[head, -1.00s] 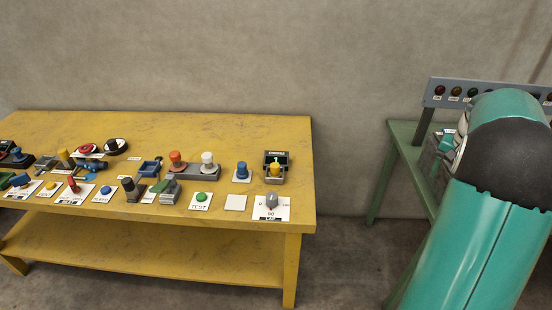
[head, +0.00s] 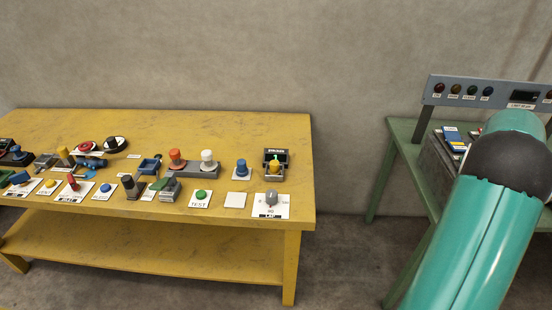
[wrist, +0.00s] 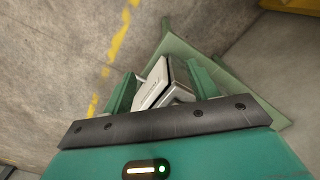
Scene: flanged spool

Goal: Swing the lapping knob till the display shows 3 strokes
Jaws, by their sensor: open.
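The knob with a grey cap (head: 271,197) sits on a white plate (head: 262,212) at the front right corner of the yellow table; the plate's label seems to read LAP. Behind it stands a small dark display (head: 284,155) with a green digit that looks like 1, partly behind a yellow button (head: 275,168). My gripper (wrist: 160,70) shows in the wrist view, its two green fingers apart. A pale grey boxy thing (wrist: 158,92) shows between and beyond them; I cannot tell whether they touch it. In the head view my arm hides the gripper, far right of the knob.
The yellow table (head: 215,130) carries several buttons, switches and knobs along its front. A green table (head: 402,138) at right holds a grey lamp panel (head: 455,90) and a box with coloured parts (head: 453,137). A floor gap separates the tables.

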